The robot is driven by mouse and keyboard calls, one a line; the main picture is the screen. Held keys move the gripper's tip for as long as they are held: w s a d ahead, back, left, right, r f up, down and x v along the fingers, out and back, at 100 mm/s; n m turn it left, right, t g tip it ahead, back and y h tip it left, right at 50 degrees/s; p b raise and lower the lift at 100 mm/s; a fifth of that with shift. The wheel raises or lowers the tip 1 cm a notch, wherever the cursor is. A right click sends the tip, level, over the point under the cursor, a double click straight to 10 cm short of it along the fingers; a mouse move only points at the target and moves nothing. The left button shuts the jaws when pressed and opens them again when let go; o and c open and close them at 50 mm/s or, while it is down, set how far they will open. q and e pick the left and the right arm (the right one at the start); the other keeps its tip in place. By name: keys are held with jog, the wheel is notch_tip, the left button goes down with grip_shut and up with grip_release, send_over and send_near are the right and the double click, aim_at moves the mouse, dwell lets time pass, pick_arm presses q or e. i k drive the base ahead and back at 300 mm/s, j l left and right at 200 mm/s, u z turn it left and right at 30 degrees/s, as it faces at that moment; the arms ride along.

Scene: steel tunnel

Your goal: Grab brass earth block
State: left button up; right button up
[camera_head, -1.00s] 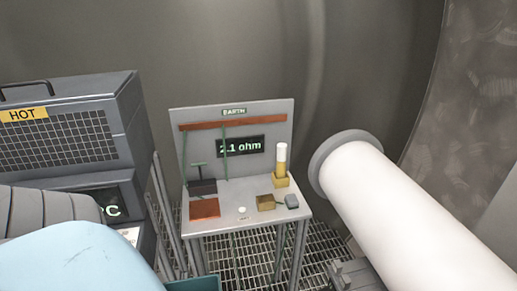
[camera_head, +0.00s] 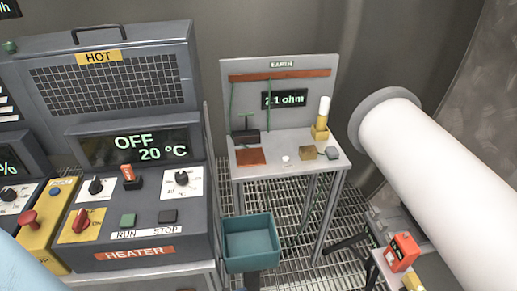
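The brass earth block (camera_head: 307,153) is a small gold-brown block lying on the grey earth stand (camera_head: 270,175), right of a white round button (camera_head: 286,159). A small grey-blue piece (camera_head: 333,153) sits just to its right. Behind it, a brass holder (camera_head: 320,133) carries an upright white-topped brass cylinder (camera_head: 324,108). A copper plate (camera_head: 250,157) lies at the left of the stand top. Nothing is touching the block from above. Neither of my grippers shows in the head view.
The heater unit (camera_head: 140,225), reading OFF and 20 °C, stands left of the stand. A teal bin (camera_head: 249,266) is in front of the stand. A thick white pipe (camera_head: 440,150) blocks the right side. An orange device (camera_head: 402,250) sits at the lower right.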

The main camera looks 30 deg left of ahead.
aim_at(309, 152)
jog(key=k+l+u, duration=0.1)
jog(key=l+u, duration=0.2)
jog(key=u, duration=0.15)
jog(key=k+l+u, duration=0.15)
jog(key=l+u, duration=0.25)
jog(key=i+l, duration=0.15)
jog(key=i, duration=0.15)
